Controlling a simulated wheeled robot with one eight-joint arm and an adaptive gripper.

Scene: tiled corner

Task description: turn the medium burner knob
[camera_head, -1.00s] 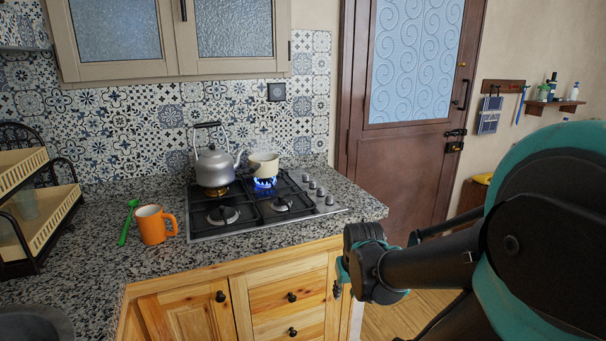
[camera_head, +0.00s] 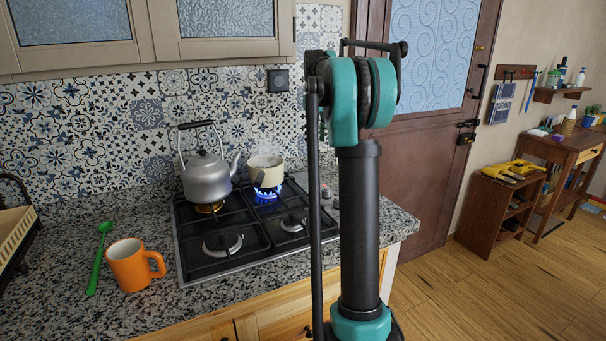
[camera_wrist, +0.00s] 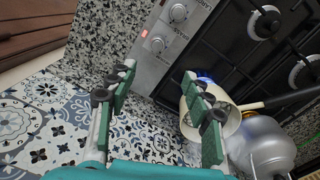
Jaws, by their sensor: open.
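The stovetop (camera_head: 185,262) is set in the granite counter, with its metal knob strip on the right side, mostly hidden by my arm in the head view. In the wrist view two round silver knobs show on the strip, an upper knob (camera_wrist: 178,12) and a lower knob (camera_wrist: 158,45). My gripper (camera_wrist: 160,72) is open and empty. Its green-padded fingers point toward the strip, with the lower knob just beyond the gap between the fingertips. No contact shows.
The front burners are bare. An orange mug (camera_head: 128,266) and a green spoon (camera_head: 99,258) lie left of the stove.

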